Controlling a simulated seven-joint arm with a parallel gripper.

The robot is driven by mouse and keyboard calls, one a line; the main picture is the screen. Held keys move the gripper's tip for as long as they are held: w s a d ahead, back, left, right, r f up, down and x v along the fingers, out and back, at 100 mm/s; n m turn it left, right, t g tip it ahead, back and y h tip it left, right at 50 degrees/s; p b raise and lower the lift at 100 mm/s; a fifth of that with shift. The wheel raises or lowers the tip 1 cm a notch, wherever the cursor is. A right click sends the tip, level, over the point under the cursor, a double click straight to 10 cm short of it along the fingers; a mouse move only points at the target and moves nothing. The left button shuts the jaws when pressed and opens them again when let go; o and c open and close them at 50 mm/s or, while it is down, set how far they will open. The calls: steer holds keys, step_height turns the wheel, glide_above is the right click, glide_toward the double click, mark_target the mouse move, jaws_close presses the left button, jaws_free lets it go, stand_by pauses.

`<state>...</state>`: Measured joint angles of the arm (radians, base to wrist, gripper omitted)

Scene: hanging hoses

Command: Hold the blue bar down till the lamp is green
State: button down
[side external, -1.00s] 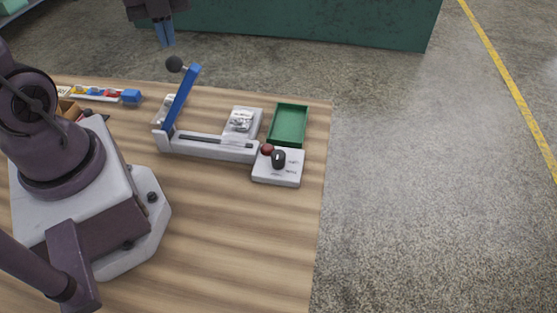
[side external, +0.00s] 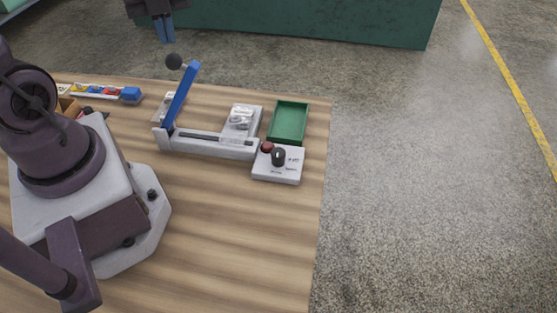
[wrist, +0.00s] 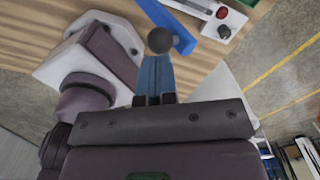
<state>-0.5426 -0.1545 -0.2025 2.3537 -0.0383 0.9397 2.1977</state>
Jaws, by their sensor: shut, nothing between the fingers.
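The blue bar (side external: 181,97) is raised and tilted on its pivot at the left end of a grey base (side external: 215,146). A dark ball knob (side external: 173,61) is at its top end. My gripper (side external: 166,40) is shut and empty above the knob in the side view, with its upper part cut off by the frame. In the wrist view the blue fingertips (wrist: 157,62) point towards the knob (wrist: 160,40), which overlaps the blue bar (wrist: 168,25). Contact cannot be told. A red dome (side external: 267,147), possibly the lamp, sits on a white box. I see no green light.
The white box (side external: 290,177) has a black knob (side external: 278,157). A green tray (side external: 289,122) and a grey unit (side external: 242,119) stand behind the base. A strip with coloured pieces (side external: 97,92) lies at the far left. The wooden table (side external: 230,230) is clear in front.

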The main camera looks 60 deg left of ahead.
mark_target(199, 67)
steer(key=shift+f, duration=0.1)
stand_by(0.6)
steer(key=shift+f, duration=1.05)
steer(key=shift+w+d+f, duration=0.55)
steer(key=shift+w+d, duration=0.25)
steer(key=shift+w+d+f, duration=0.8)
steer(key=shift+d, duration=0.05)
steer(key=shift+w+d+f, duration=0.8)
steer(key=shift+w+f, duration=0.05)
steer(key=shift+f, duration=1)
steer(key=shift+w+d+f, duration=0.8)
steer(key=shift+d+f, duration=0.05)
steer(key=shift+f, duration=1.05)
steer(key=shift+w+d+f, duration=0.8)
steer(key=shift+w+f, duration=0.05)
steer(key=shift+f, duration=1)
